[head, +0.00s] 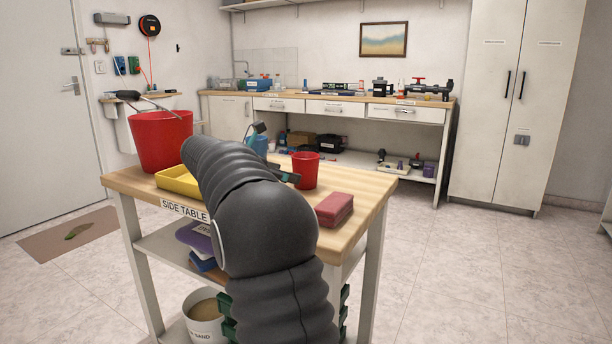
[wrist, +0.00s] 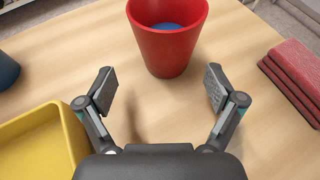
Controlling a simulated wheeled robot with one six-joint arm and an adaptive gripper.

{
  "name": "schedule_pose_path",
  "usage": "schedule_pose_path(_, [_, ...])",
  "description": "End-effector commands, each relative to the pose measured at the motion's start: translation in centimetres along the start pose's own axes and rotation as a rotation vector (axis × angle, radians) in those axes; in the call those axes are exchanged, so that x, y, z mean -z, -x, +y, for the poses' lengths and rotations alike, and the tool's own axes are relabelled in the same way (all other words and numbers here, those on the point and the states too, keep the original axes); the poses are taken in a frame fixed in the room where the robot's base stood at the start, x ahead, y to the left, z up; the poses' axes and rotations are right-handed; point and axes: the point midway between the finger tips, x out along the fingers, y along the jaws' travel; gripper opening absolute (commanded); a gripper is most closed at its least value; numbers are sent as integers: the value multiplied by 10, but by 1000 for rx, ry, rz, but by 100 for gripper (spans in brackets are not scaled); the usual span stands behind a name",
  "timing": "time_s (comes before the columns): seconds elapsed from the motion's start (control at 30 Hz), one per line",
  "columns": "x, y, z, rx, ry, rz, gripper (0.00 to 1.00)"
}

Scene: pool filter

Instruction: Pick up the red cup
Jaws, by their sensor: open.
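The red cup (head: 305,170) stands upright on the wooden side table (head: 362,183) in the head view. In the wrist view the red cup (wrist: 166,45) is at the top middle, with something blue visible inside it. My gripper (wrist: 160,88) is open and empty, its two fingers apart with bare table between them. The cup is just beyond the fingertips, roughly centred between them and not gripped. In the head view my arm hides most of the gripper; only a part of it (head: 285,175) shows left of the cup.
A stack of red pads (head: 334,209) lies right of the cup. A yellow tray (head: 178,181) is on the left, with a large red bucket (head: 160,141) behind it. A dark blue round object (wrist: 6,71) is at the wrist view's left edge. A workbench (head: 330,97) stands behind.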

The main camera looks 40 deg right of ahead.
Motion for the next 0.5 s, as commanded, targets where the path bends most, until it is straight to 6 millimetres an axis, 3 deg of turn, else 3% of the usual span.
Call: schedule_pose_path(0.5, [1,-52,-8,0,-1,1,93])
